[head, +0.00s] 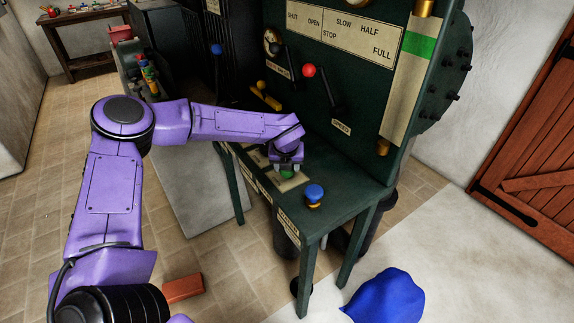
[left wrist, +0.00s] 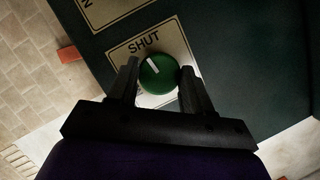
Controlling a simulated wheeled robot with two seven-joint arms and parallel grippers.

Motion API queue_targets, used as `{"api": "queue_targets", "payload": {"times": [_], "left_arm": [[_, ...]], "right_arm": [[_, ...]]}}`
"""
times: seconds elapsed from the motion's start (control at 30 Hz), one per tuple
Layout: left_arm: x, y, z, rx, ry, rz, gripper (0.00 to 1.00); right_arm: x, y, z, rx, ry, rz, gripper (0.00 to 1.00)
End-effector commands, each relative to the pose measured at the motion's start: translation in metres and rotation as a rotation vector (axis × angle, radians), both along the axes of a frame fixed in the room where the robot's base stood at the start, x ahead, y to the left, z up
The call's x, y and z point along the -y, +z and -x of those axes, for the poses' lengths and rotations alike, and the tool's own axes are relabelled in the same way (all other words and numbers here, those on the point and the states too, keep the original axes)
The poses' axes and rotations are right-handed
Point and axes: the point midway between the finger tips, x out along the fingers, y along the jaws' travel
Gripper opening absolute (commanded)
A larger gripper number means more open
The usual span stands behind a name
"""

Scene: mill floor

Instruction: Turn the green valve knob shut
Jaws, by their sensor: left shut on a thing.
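The green valve knob (left wrist: 158,74) sits on a pale label plate (left wrist: 122,55) on the dark green bench. The word SHUT is printed above it in the left wrist view, and the knob's white pointer mark points up towards that word, a little to its left. My left gripper (left wrist: 158,82) has its two fingers on either side of the knob and is shut on it. In the head view my left gripper (head: 287,168) reaches down to the bench top, and only a small part of the knob (head: 287,174) shows beneath it. My right gripper is not in view.
A blue knob (head: 314,194) stands on the bench (head: 345,186) to the right of my left gripper. Levers with red (head: 309,71) and yellow (head: 261,85) knobs rise behind. A brick (head: 183,288) and a blue cloth-like heap (head: 386,296) lie on the floor.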

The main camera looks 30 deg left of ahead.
Motion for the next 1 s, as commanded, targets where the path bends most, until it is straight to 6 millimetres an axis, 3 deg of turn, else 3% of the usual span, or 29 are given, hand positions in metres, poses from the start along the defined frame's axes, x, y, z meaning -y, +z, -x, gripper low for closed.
{"api": "queue_targets", "payload": {"times": [0.37, 0.9, 0.93, 1.0], "left_arm": [[-0.0002, -0.0009, 0.0014, -0.003, -0.149, 0.002, 0.19], [-0.0003, -0.0017, 0.0015, -0.005, -0.171, 0.001, 0.19], [-0.0003, -0.0017, 0.0016, -0.005, -0.171, 0.001, 0.56], [-0.0004, -0.0016, 0.0015, -0.004, -0.171, 0.000, 0.74]], "right_arm": [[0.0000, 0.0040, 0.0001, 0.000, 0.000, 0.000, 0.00], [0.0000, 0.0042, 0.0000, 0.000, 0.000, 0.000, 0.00], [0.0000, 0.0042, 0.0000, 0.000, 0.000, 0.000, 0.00], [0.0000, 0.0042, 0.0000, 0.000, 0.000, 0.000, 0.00]]}}
